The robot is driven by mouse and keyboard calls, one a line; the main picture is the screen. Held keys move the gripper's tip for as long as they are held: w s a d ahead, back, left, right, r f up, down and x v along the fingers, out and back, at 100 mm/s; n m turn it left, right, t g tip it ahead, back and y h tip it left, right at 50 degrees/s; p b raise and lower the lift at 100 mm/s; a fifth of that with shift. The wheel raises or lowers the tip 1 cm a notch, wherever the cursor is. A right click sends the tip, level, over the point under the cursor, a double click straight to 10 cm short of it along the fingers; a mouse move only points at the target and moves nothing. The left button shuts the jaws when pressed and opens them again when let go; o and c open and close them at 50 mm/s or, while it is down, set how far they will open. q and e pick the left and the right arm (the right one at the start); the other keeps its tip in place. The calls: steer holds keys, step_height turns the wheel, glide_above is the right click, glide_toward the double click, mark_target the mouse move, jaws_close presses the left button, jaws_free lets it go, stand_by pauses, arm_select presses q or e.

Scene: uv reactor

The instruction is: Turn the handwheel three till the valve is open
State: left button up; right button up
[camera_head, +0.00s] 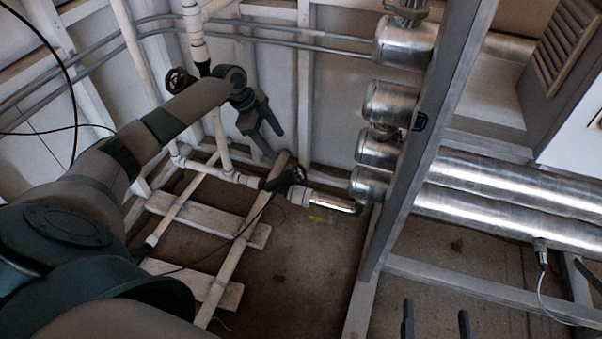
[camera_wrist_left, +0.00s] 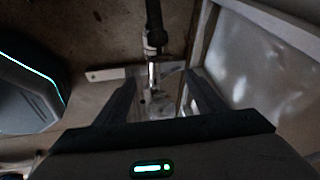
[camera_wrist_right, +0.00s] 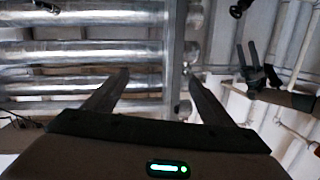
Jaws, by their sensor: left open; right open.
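A dark handwheel (camera_head: 297,174) sits low on the white pipe run in the head view, beside a black valve body (camera_head: 277,182). Another dark handwheel (camera_head: 178,80) is higher up at the left, partly behind my left arm. I see no number marks, so I cannot tell which is three. My left gripper (camera_head: 276,143) is open and empty, above and left of the low handwheel and apart from it. My right gripper (camera_head: 436,310) is open and empty at the bottom edge, far from both wheels. The left wrist view shows no clear handwheel between the fingers.
A grey upright beam (camera_head: 425,140) stands between the low handwheel and my right gripper. Shiny metal cylinders (camera_head: 480,175) lie right of it. White pipes (camera_head: 230,177) and wooden boards (camera_head: 207,222) run over the floor. The wall is close behind my left gripper.

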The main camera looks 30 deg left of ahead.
arm_select(q)
steer(key=shift+d, duration=0.1)
arm_select(e)
steer(key=shift+w+d+r, duration=0.1)
steer(key=shift+w+d, duration=0.05)
arm_select(q)
steer(key=b, duration=0.2)
glide_toward(297, 172)
steer(key=shift+x, duration=1.1)
steer(key=b+x, duration=0.1)
steer(key=x, duration=0.6)
steer(key=shift+w+b, duration=0.1)
steer(key=shift+b, duration=0.2)
steer(key=shift+w+d+f, duration=0.1)
steer(key=shift+w+f, duration=0.1)
steer(key=shift+f, duration=0.45)
arm_select(e)
steer(key=s+r+t+y, duration=0.2)
steer(key=s+r+t, duration=0.2)
steer(key=r+t, duration=0.3)
steer(key=shift+a+r+t, duration=0.25)
steer(key=shift+r+t, duration=0.15)
steer(key=shift+r, duration=2.05)
arm_select(q)
steer(key=c, duration=0.7)
